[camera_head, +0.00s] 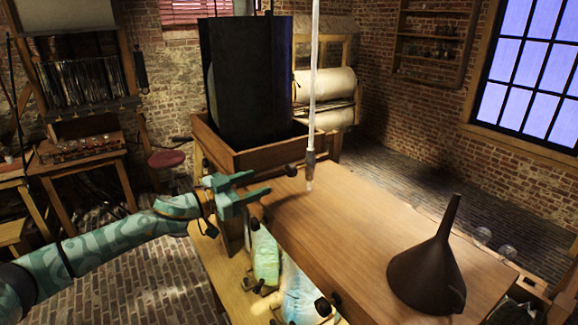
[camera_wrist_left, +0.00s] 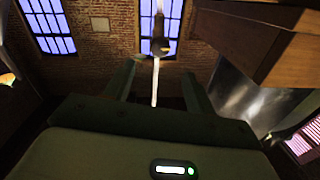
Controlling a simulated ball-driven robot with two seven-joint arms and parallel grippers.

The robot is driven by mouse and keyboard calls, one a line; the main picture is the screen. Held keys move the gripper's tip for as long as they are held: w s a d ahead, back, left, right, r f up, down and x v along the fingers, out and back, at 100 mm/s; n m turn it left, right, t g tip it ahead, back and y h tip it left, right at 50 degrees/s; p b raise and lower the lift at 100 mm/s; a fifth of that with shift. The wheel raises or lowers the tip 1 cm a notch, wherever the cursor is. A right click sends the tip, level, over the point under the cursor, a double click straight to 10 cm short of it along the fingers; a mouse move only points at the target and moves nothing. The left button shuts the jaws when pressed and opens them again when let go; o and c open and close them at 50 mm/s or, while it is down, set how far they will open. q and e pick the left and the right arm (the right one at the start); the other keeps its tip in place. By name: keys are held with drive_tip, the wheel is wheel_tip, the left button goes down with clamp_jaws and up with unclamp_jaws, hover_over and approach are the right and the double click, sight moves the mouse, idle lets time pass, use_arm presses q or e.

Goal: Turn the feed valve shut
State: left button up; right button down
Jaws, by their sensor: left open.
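A pale, narrow feed tube (camera_head: 314,80) hangs down over the wooden bench top. Near its lower end is a dark fitting (camera_head: 310,158), which looks like the feed valve, with a short pale tip below it. In the left wrist view the fitting (camera_wrist_left: 158,45) shows ahead, with a bright thin line running down from it between my fingers. I cannot tell the valve's handle position. My left gripper (camera_head: 252,184) is open and empty, left of the fitting and apart from it. Its two fingers (camera_wrist_left: 157,85) show spread in the wrist view. My right gripper is not in view.
A tall dark tank (camera_head: 245,80) stands in a wooden tray (camera_head: 222,152) behind my left gripper. A dark funnel (camera_head: 428,270) stands on the bench top (camera_head: 350,220) at the right. The bench's middle is clear.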

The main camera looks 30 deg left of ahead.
sight(287, 171)
use_arm(q)
drive_tip(key=p+x, duration=0.2)
drive_tip(key=x, duration=0.9)
drive_tip(key=shift+w+d, duration=0.15)
drive_tip(key=shift+w, duration=0.05)
drive_tip(key=c, duration=1)
